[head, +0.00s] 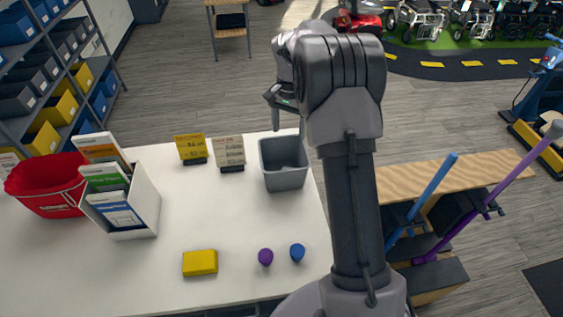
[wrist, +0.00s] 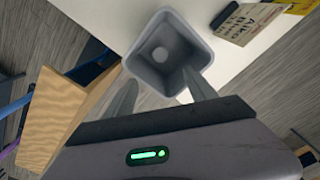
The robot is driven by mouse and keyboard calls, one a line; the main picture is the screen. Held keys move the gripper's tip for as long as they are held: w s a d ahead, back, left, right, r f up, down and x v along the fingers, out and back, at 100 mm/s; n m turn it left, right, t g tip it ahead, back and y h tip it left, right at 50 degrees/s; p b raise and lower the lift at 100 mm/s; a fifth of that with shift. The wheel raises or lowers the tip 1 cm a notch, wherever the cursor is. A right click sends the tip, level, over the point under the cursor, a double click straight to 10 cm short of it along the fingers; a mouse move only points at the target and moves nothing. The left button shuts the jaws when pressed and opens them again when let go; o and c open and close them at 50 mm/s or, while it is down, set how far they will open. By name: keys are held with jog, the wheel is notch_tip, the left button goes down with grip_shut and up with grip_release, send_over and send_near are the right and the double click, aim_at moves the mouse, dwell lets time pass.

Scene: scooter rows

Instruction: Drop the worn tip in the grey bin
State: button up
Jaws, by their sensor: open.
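The grey bin (head: 285,181) is a square open tub at the table's back right corner. It also shows in the wrist view (wrist: 186,44), seen from above. A small pale grey round thing (wrist: 160,54), which looks like the worn tip, is inside the bin; whether it touches the floor of the bin I cannot tell. In the head view the inside of the bin shows no tip clearly. My gripper (wrist: 160,78) is open and empty, its fingers pointing down over the bin. In the head view it (head: 288,120) is partly hidden by my arm.
A purple tip (head: 265,257), a blue tip (head: 297,252) and a yellow block (head: 200,263) lie at the table's front. Two small signs (head: 229,152) stand left of the bin. A blue cane (head: 425,195) and a purple cane (head: 500,187) lean at a wooden stand.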

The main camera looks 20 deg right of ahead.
notch_tip(320, 180, up, 7)
jog(key=p, duration=0.1)
jog(key=shift+r, duration=0.2)
jog(key=s+a+r+n+t+b, duration=0.2)
jog(key=s+a+n+t+b, duration=0.1)
jog(key=s+a+b, duration=0.9)
jog(key=s+a+f+n+t+y+b, duration=0.1)
jog(key=s+a+f+b, duration=0.2)
jog(key=s, duration=0.6)
jog(key=s+a+f+n+t+y+b, duration=0.1)
jog(key=s+a+f+n+b, duration=0.1)
jog(key=s+a+f+b, duration=0.2)
jog(key=s+a+f, duration=0.1)
jog(key=s+f, duration=0.2)
jog(key=s, duration=0.3)
jog(key=shift+f+t, duration=0.4)
